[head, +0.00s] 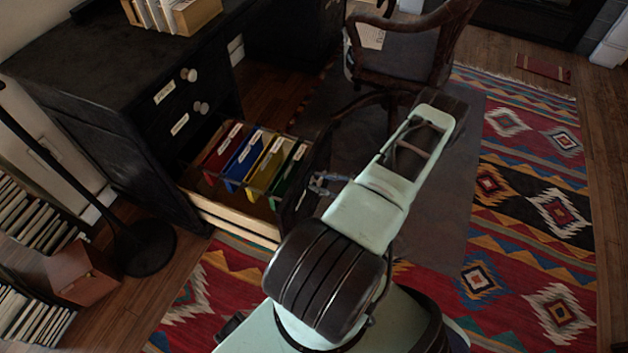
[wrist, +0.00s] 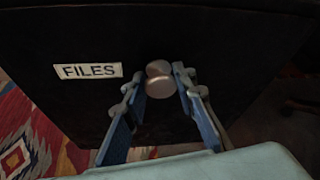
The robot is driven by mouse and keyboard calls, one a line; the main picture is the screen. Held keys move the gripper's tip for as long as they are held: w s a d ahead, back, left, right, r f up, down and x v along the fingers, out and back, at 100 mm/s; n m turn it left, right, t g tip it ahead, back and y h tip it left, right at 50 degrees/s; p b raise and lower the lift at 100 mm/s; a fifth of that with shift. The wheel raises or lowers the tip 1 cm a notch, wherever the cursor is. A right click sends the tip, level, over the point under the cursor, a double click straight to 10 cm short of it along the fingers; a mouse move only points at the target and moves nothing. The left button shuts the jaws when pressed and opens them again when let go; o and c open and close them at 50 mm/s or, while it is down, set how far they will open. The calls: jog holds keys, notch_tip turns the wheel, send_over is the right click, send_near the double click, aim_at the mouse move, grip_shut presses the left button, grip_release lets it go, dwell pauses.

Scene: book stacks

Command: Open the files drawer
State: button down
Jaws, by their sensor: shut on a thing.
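The files drawer (head: 232,214) is the bottom drawer of the black desk. It stands pulled well out, and red, blue, yellow and green hanging folders (head: 256,158) show inside it. In the wrist view its dark front (wrist: 85,110) carries a white FILES label (wrist: 88,71) to the left of a round pale knob (wrist: 158,82). My gripper (wrist: 160,80) has its blue fingers on both sides of the knob and is shut on it. In the head view my gripper (head: 322,184) is at the drawer's front, whose outer face is turned away.
Two upper drawers with white knobs (head: 189,75) are shut. A wooden chair (head: 400,45) stands behind my arm. A black lamp base (head: 145,248) and a brown box (head: 80,273) stand at the left. A patterned rug (head: 535,190) covers the floor at right.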

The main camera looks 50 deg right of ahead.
jog(key=shift+s, duration=0.15)
jog(key=c, duration=1.5)
grip_release()
jog(key=shift+c, duration=0.2)
jog(key=v, duration=1.2)
